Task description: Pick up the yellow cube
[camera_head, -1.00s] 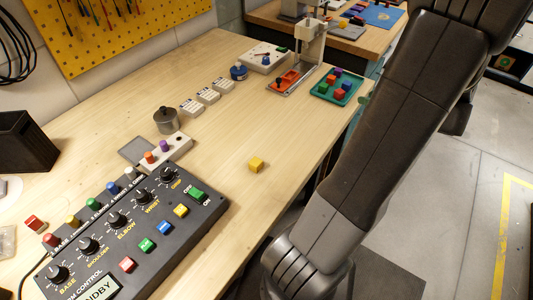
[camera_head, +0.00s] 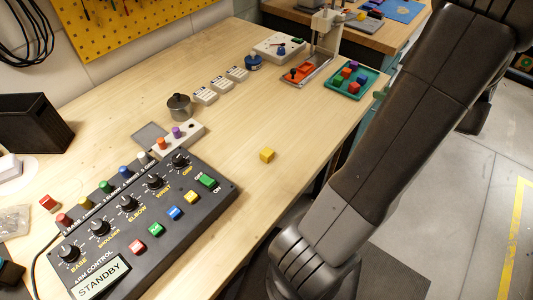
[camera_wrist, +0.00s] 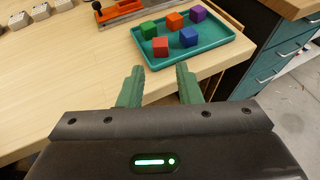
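The yellow cube (camera_head: 267,155) sits alone on the bare wooden bench top, near its right edge, to the right of the control panel in the head view. It is not in the wrist view. My gripper (camera_wrist: 160,82) shows in the wrist view with its two green fingers apart and nothing between them. The fingers are at the bench edge, just short of the teal tray (camera_wrist: 220,51). In the head view my arm fills the right side, and the gripper is mostly hidden behind it.
The tray holds several coloured cubes. A black control panel (camera_head: 150,222) reading STANDBY lies at the front left. The bench around the yellow cube is clear.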

